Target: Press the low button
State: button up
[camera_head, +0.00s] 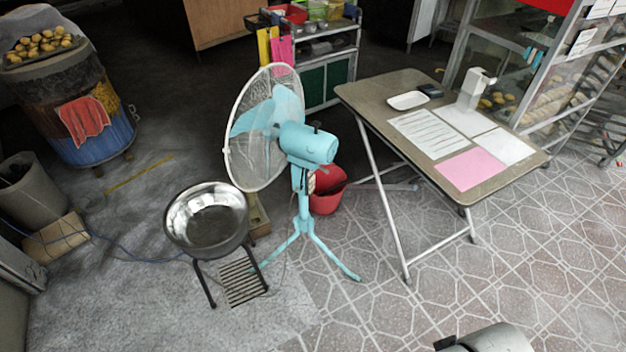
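A light-blue standing fan (306,143) with a round wire cage (262,128) stands in the middle of the view on a tripod foot. Its cage faces left and its motor housing is on the right. A small pale patch (311,182) on the fan's post below the motor may be its button panel. It is too small to tell any single button, so I cannot pick out the low button. A grey rounded part of my arm, with a dark piece on its left, shows at the bottom right edge, well apart from the fan. My gripper's fingertips are not in view.
A folding table (365,97) with papers stands right of the fan. A metal bowl on a stand (207,220) is at its left. A red bucket (328,190) sits behind the post. A barrel oven (95,130) is far left. Tiled floor (370,315) in front is clear.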

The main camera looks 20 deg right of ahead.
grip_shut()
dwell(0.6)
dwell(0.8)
